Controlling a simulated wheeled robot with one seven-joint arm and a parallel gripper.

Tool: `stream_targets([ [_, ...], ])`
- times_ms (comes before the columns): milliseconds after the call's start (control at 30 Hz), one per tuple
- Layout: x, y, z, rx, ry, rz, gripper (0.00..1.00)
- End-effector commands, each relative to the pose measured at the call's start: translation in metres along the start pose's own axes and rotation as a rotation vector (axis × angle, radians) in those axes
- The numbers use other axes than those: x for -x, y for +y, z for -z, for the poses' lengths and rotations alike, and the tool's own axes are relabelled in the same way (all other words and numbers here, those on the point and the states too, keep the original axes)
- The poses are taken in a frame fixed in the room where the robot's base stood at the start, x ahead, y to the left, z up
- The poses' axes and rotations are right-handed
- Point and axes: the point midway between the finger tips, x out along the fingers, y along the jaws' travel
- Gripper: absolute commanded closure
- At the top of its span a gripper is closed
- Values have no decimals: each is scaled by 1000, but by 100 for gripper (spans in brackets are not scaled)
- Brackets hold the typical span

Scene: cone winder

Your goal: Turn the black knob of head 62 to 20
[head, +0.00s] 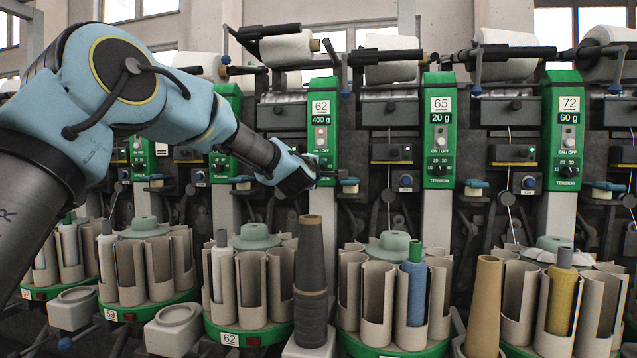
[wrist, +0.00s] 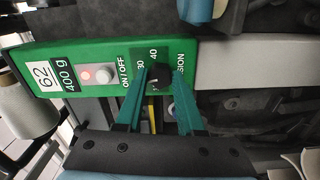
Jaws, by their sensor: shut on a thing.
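The green panel of head 62 (head: 322,103) shows "62", a "400 g" label and an ON/OFF button in the head view. The panel also shows sideways in the wrist view (wrist: 60,52), with a lit reddish button (wrist: 86,75). The black knob (wrist: 158,76) sits between the teal fingers of my gripper (wrist: 162,78), which are shut on it. The marks 30 and 40 show beside the knob; fingers cover other parts of its scale. I cannot tell clearly where the knob points. In the head view my gripper (head: 317,176) is at the panel's lower part and hides the knob.
Heads 65 (head: 440,130) and 72 (head: 563,130) stand to the right with like panels. Below are carousels of beige tubes (head: 252,285) and a dark cone stack (head: 311,270). White yarn packages (head: 285,48) hang above. Open air lies in front of the panels.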

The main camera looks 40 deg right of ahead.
Motion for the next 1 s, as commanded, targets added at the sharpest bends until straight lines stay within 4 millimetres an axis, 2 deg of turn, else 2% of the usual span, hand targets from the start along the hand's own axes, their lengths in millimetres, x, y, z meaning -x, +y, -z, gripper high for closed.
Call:
stream_targets([
  [33,0,-4,0,35,0,0,100],
  [400,0,-2,0,209,0,2,100],
  [1000,0,-1,0,245,0,2,100],
])
